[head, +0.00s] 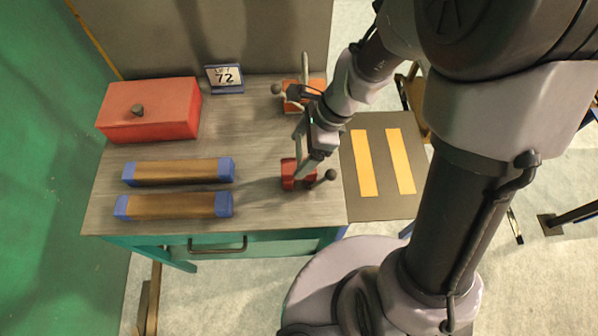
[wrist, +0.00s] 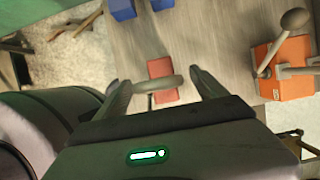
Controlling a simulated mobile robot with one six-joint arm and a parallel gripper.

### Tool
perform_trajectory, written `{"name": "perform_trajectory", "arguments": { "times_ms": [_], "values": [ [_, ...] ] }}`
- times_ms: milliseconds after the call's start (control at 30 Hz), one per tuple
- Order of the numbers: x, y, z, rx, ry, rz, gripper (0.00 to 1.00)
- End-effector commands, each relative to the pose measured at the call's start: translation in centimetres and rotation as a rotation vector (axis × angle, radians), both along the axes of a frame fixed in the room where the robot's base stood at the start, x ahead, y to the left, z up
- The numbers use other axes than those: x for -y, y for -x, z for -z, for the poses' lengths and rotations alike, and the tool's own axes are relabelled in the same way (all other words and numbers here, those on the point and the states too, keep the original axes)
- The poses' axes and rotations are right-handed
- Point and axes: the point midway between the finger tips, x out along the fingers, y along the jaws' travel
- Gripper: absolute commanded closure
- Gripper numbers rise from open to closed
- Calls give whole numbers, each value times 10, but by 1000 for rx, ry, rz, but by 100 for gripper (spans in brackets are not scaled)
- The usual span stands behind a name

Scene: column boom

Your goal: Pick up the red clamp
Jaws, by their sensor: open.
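The red clamp (head: 288,176) sits near the front right of the workbench, with a dark ball-ended handle to its right. My gripper (head: 304,158) is right over it and hides part of it. In the wrist view my gripper (wrist: 160,78) is open, with one finger on each side of the red clamp (wrist: 162,68). A pale grey bar of the clamp lies across the gap between the fingers. I cannot tell whether a finger touches it.
An orange clamp (head: 316,88) stands farther back, also at right in the wrist view (wrist: 287,88).

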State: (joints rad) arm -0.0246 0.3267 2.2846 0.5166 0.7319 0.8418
Motion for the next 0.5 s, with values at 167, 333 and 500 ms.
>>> {"name": "perform_trajectory", "arguments": {
  "times_ms": [167,333,500],
  "values": [
    [-4,0,12,1,0,0,18],
    [-4,0,11,1,0,0,36],
    [-4,0,11,1,0,0,69]
  ]
}}
